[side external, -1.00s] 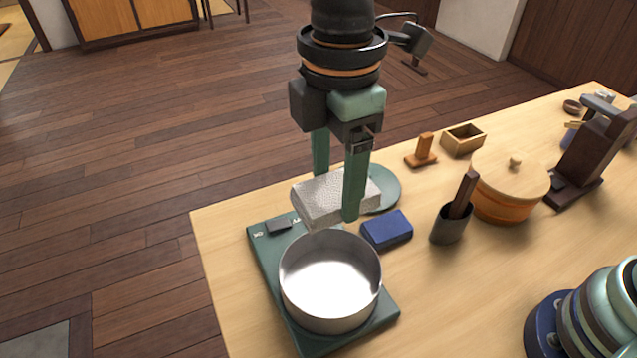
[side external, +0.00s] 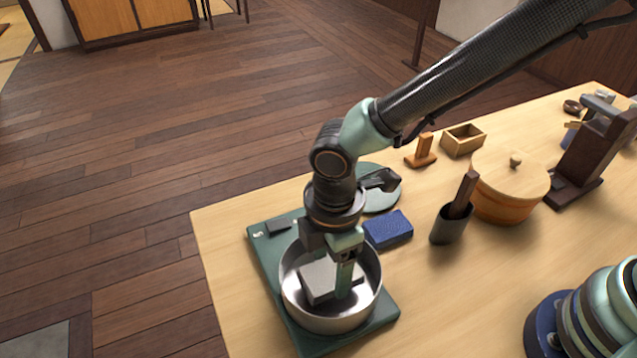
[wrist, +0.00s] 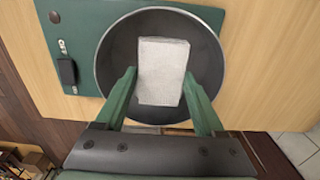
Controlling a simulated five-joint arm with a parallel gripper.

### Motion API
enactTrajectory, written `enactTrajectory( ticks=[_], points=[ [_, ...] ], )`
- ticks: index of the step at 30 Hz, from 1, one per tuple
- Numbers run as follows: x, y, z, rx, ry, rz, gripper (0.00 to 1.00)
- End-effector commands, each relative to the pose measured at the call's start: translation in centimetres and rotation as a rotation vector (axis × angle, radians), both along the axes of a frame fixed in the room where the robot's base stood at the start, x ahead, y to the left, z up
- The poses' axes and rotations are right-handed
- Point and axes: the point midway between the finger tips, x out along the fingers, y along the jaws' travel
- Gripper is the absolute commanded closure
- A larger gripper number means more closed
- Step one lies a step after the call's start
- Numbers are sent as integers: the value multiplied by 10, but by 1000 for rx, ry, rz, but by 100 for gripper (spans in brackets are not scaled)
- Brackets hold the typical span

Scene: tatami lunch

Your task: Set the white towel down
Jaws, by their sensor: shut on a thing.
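The white towel (side external: 318,281) is a folded, rectangular block inside the round metal pot (side external: 290,294). It also shows in the wrist view (wrist: 163,70), lying within the pot's rim (wrist: 103,62). My gripper (side external: 333,283) reaches down into the pot and is shut on the towel, with one finger on each side of it. Whether the towel touches the pot's bottom is hard to tell. The pot stands on a dark green board (side external: 270,262) with a small black block on it.
A dark cup with a wooden handle (side external: 450,224) and a lidded wooden tub (side external: 507,203) stand farther right. The table's left edge is close to the board.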

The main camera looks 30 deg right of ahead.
Motion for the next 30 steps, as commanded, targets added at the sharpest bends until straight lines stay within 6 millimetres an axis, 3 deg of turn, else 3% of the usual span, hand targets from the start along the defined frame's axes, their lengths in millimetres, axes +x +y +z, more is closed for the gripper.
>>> enactTrajectory(
  ticks=[5, 17, 18, 19, 20, 30],
  points=[
    [0, 0, -19, -1, 1, 0, 82],
    [0, 0, -23, 0, 0, 0, 82],
    [0, 0, -23, 1, -1, 0, 17],
    [0, 0, -23, 1, -1, 0, 6],
    [0, 0, -23, 1, -1, 0, 0],
    [0, 0, -16, 2, -2, 0, 0]
  ],
)
